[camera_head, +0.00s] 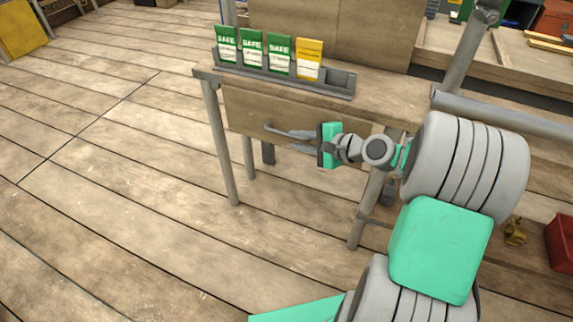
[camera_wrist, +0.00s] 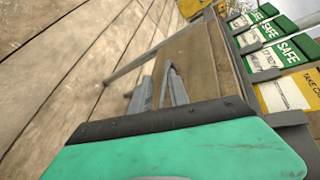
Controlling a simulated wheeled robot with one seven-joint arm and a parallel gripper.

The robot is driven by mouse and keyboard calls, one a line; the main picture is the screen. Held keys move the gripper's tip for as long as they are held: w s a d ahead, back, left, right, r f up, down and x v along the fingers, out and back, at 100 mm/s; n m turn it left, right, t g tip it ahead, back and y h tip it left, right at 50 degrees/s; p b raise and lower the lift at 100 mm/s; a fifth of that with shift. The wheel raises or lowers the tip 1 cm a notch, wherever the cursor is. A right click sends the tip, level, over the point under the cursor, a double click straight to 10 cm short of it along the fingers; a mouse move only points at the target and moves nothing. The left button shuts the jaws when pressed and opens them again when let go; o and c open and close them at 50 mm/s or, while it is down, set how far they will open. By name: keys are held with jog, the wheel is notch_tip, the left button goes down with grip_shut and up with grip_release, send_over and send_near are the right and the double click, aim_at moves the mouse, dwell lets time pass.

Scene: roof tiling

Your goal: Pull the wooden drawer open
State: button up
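The wooden drawer (camera_head: 245,112) is under the bench top, its plain brown front seemingly flush with the bench frame. Its wooden front also shows in the wrist view (camera_wrist: 198,65). In the wrist view the fingers (camera_wrist: 155,90) also stand apart, close to the drawer front. I cannot make out a handle clearly; the fingers may hide it, and contact cannot be told.
A grey rack (camera_head: 340,84) on the bench top (camera_head: 385,97) holds green SAFE cards (camera_head: 252,48) and a yellow card (camera_head: 309,58). Metal bench legs (camera_head: 222,150) stand below. The plank floor (camera_head: 110,180) to the left is clear. A red box (camera_head: 560,240) is at far right.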

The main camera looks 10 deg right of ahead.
jog(key=w+f+m+b, duration=0.1)
jog(key=w, duration=0.1)
jog(key=w+a+f+m+t+b, duration=0.1)
jog(key=w, duration=0.1)
jog(key=w+f+m+t+b, duration=0.1)
jog(key=w, duration=0.2)
jog(key=shift+a+f+y+b, duration=0.3)
jog(key=shift+f+b, duration=0.05)
jog(key=shift+b, duration=0.05)
jog(key=shift+c, duration=0.4)
grip_shut()
dwell(0.7)
